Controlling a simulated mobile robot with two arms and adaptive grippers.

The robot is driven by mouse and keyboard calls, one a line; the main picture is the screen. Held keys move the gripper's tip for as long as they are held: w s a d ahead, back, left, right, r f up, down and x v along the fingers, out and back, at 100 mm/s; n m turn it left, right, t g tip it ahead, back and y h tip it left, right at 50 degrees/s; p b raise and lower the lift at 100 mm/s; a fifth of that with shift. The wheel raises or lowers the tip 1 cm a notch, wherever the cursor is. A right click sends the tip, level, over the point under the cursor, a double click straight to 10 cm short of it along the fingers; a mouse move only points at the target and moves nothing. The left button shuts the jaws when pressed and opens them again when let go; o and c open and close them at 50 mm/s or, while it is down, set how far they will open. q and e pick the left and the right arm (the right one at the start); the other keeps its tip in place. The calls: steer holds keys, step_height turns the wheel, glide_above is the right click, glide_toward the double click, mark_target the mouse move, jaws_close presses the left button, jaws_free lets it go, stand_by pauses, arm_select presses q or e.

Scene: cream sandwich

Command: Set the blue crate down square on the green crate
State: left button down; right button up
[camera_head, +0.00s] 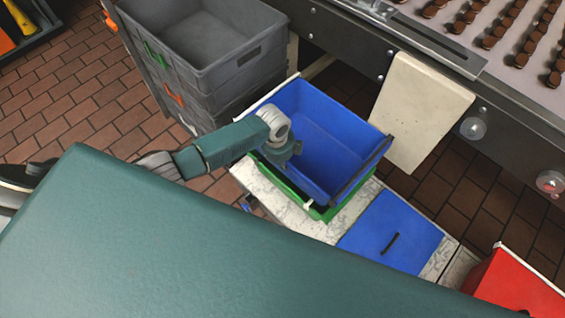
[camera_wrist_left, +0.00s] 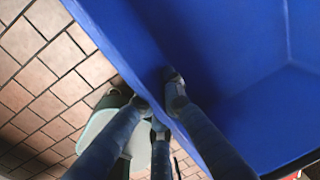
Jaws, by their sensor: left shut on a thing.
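The blue crate (camera_head: 325,125) is open and empty, over the green crate (camera_head: 290,188). I cannot tell whether the two touch or are fully aligned. My left gripper (camera_head: 292,152) is at the blue crate's near left wall. In the left wrist view its fingers (camera_wrist_left: 160,103) straddle the wall of the blue crate (camera_wrist_left: 235,60) and are shut on it, one finger inside and the others outside. My right gripper is not in view.
A pale marbled surface (camera_head: 310,225) lies under the green crate. A blue panel with a black handle (camera_head: 372,238) and a red box (camera_head: 515,285) are at right. Stacked grey crates (camera_head: 215,60) stand behind left. A conveyor with brown pieces (camera_head: 490,40) runs at top right.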

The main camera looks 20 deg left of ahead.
arm_select(q)
steer(key=c, duration=1.9)
jaws_free()
steer(key=shift+w+r, duration=0.15)
steer(key=shift+r, duration=0.05)
steer(key=shift+o, duration=0.4)
steer(key=shift+s+f, duration=0.25)
steer(key=shift+s, duration=0.05)
step_height(320, 180, up, 12)
steer(key=s, duration=0.1)
steer(key=shift+a+r, duration=0.15)
steer(key=shift+a, duration=0.1)
steer(key=shift+s, duration=0.1)
